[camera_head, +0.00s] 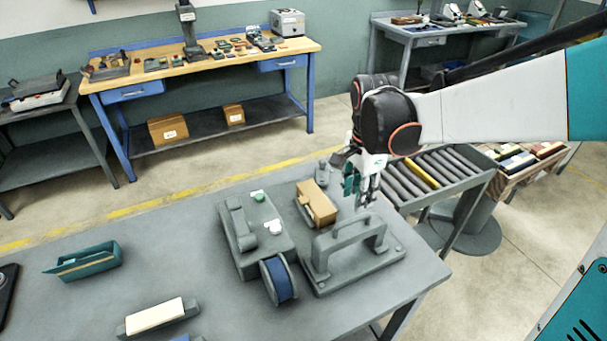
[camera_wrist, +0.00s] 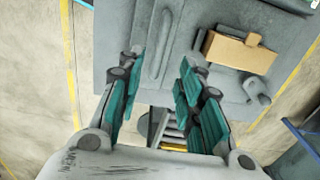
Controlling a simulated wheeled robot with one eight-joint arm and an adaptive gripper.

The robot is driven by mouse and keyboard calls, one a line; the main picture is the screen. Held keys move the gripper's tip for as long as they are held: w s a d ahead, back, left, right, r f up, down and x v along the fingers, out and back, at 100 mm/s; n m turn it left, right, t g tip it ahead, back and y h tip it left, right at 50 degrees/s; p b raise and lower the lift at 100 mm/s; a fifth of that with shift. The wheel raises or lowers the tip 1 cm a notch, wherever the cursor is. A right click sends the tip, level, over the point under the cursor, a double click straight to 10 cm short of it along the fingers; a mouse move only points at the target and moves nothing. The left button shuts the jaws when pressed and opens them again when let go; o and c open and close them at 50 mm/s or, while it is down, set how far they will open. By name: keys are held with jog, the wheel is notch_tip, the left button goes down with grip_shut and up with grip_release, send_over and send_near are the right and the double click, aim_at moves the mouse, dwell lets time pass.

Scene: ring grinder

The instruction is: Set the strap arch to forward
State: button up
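The strap arch (camera_head: 347,232) is a grey arch-shaped bar standing upright on a flat grey base (camera_head: 385,262) at the table's right side. In the wrist view the arch (camera_wrist: 163,35) shows as a long grey bar ahead of the fingers, nearly in line with the gap between them. My gripper (camera_head: 367,200), with teal finger pads, hangs just above and behind the arch's right end. In the wrist view my gripper (camera_wrist: 158,68) is open with nothing between its fingers. I cannot tell whether it touches the arch. The arch's setting cannot be read.
A grey grinder unit (camera_head: 237,222) with a blue wheel (camera_head: 278,280) stands left of the arch. A tan block (camera_head: 316,203) sits in a holder behind it; it also shows in the wrist view (camera_wrist: 240,52). A roller conveyor (camera_head: 430,180) stands beyond the table.

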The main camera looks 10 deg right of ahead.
aim_at(354, 219)
notch_tip(354, 219, down, 8)
jog(key=shift+r+b, duration=0.15)
jog(key=shift+b, duration=0.65)
grip_shut()
